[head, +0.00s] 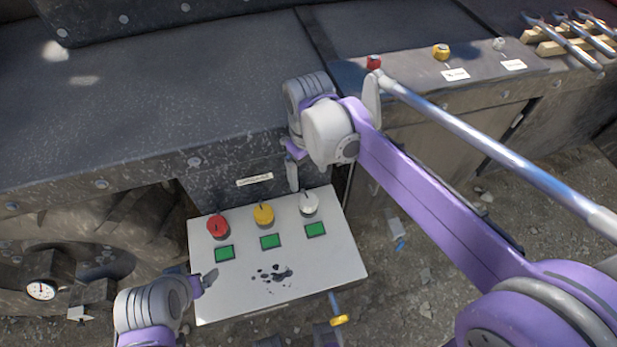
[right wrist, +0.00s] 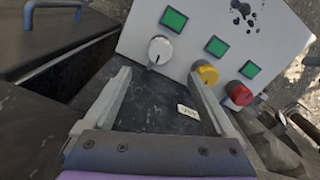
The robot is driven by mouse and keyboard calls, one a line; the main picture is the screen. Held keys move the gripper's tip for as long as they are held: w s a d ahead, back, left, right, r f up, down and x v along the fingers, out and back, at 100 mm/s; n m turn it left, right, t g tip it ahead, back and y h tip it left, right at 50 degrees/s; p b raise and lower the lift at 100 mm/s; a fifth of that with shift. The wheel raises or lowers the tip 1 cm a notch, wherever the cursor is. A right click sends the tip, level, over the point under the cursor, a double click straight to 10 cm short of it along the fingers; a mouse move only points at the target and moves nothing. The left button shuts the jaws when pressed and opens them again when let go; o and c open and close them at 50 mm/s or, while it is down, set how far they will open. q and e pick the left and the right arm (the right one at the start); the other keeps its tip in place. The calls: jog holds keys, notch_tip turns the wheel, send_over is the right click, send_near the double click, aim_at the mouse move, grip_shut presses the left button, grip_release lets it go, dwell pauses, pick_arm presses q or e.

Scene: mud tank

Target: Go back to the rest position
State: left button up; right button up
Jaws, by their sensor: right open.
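My right gripper (head: 291,165) is above the back edge of a white control panel, near the white knob (head: 308,205). In the right wrist view its two fingers (right wrist: 163,90) are spread apart with nothing between them; a dark surface with a small white label lies beyond. My left gripper (head: 205,281) is at the lower left, beside the panel's left edge. Its finger opening does not show clearly. The white panel (head: 335,262) carries a red knob (head: 217,225), a yellow knob (head: 263,214) and the white knob, with green squares in front of them.
A dark metal ledge (head: 150,110) runs behind the panel. On it stand a small red knob (head: 374,62), a yellow one (head: 441,52) and a white one (head: 498,44). Wrenches (head: 565,40) lie at the upper right. A gauge (head: 41,291) is at the lower left. Gravel ground (head: 430,285) lies to the right.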

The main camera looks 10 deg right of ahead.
dwell(0.5)
jog(key=s+d+f+m+t+p, duration=0.1)
jog(key=s+d+m+t, duration=0.1)
jog(key=s, duration=0.5)
jog(key=s+d+f+m+t+p, duration=0.1)
jog(key=s+d+f+m+t, duration=0.1)
jog(key=s, duration=0.5)
jog(key=shift+s+d+f+m+t+p, duration=0.25)
jog(key=shift+d+m+t+p, duration=0.35)
jog(key=shift+d, duration=0.8)
